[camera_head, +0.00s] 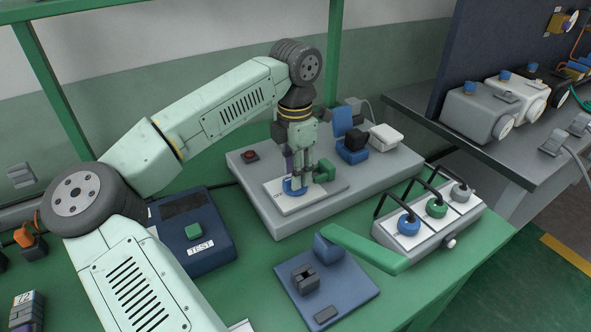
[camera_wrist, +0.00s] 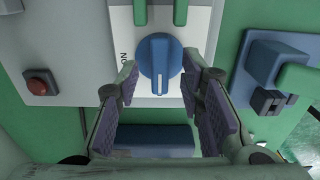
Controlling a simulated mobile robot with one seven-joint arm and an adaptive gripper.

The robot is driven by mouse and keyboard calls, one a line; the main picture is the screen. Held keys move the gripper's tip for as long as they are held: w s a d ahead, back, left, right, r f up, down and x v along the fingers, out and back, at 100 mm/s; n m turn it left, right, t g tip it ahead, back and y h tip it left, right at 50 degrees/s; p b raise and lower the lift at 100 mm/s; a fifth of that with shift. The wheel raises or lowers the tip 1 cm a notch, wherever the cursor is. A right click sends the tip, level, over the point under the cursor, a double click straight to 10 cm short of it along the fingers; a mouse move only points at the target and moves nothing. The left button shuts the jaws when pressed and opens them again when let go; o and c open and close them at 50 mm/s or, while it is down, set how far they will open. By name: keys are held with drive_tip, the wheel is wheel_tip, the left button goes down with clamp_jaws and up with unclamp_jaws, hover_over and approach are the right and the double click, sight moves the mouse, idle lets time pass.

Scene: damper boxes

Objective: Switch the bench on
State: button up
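A blue rotary knob (camera_wrist: 160,62) with a white pointer line sits on a white plate (camera_wrist: 203,30) in the wrist view. Its pointer line lies toward the bottom of that view. Lettering that appears to be "ON" is partly visible left of the knob. In the head view the blue knob (camera_head: 292,188) is on the grey bench unit (camera_head: 276,222), under my gripper (camera_head: 300,180). In the wrist view my gripper (camera_wrist: 165,100) is open, with purple-padded fingers on either side of the knob. They look apart from it.
A red button (camera_head: 250,156) is on the same unit. A green clamp (camera_head: 324,170) stands close right of my fingers. A blue TEST box (camera_head: 190,234), a blue fixture (camera_head: 350,290) with a green handle (camera_head: 368,248), and a box of coloured knobs (camera_head: 437,208) surround the unit.

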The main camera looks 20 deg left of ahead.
drive_tip(key=shift+f, duration=0.75)
drive_tip(key=shift+c, duration=0.5)
clamp_jaws()
